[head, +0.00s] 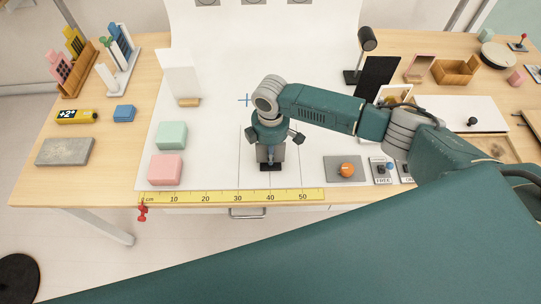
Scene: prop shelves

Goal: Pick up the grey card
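A small upright grey card (271,153) stands in a black foot (271,167) near the front middle of the white sheet. My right gripper (274,139) comes in from the right and points down directly over the card. Its dark fingers are spread, one to the left and one to the right of the card's top. The gripper body hides the card's upper part. I cannot tell how far above the card the fingertips are. My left gripper is not in view.
Green (171,135) and pink (166,169) blocks stand left of the card. A yellow ruler (235,195) runs along the front edge. A grey slab (65,151) lies far left.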

